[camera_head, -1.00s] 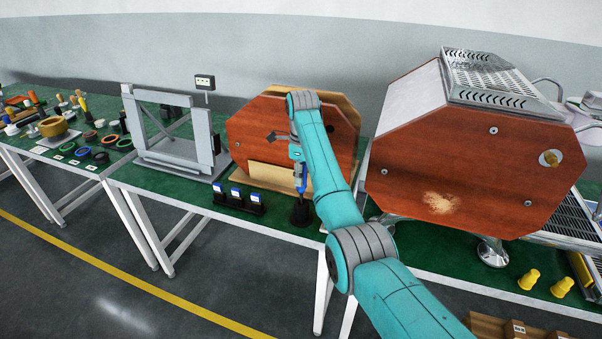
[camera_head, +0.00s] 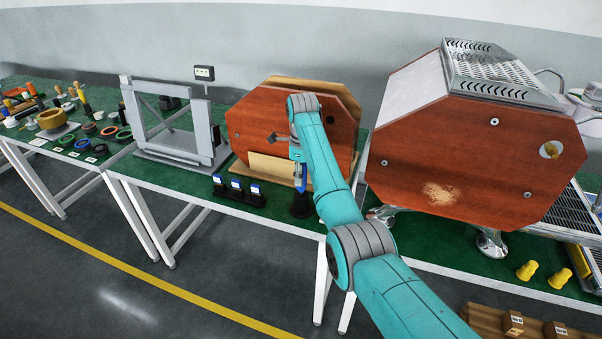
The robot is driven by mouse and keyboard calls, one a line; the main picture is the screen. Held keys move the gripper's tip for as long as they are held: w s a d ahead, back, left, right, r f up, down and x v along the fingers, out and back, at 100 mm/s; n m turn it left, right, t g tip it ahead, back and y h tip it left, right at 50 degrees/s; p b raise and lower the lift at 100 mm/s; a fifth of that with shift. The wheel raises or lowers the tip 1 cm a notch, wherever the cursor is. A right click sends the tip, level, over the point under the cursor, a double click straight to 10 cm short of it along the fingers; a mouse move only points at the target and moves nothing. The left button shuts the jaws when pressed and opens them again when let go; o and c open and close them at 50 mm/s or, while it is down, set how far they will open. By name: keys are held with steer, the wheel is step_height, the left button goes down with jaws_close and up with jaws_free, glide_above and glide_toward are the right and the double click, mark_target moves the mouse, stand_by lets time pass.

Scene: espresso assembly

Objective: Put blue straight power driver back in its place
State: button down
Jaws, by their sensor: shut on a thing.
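The blue power driver (camera_head: 301,176) is upright near the front edge of the green table, just above or in a black round holder (camera_head: 301,205). Whether its lower end is seated in the holder is too small to tell. My gripper (camera_head: 297,158) is above it, pointing down and shut on the driver's upper part. The fingers are small and partly hidden by my teal arm.
Several small black stands with blue-and-white tops (camera_head: 237,190) stand left of the holder. Red-brown machine panels (camera_head: 250,130) stand close behind. A large espresso machine body (camera_head: 470,150) is at the right. A grey frame (camera_head: 170,150) stands at the left.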

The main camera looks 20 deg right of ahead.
steer(key=shift+f, duration=0.85)
steer(key=c, duration=0.8)
jaws_free()
steer(key=shift+o, duration=0.2)
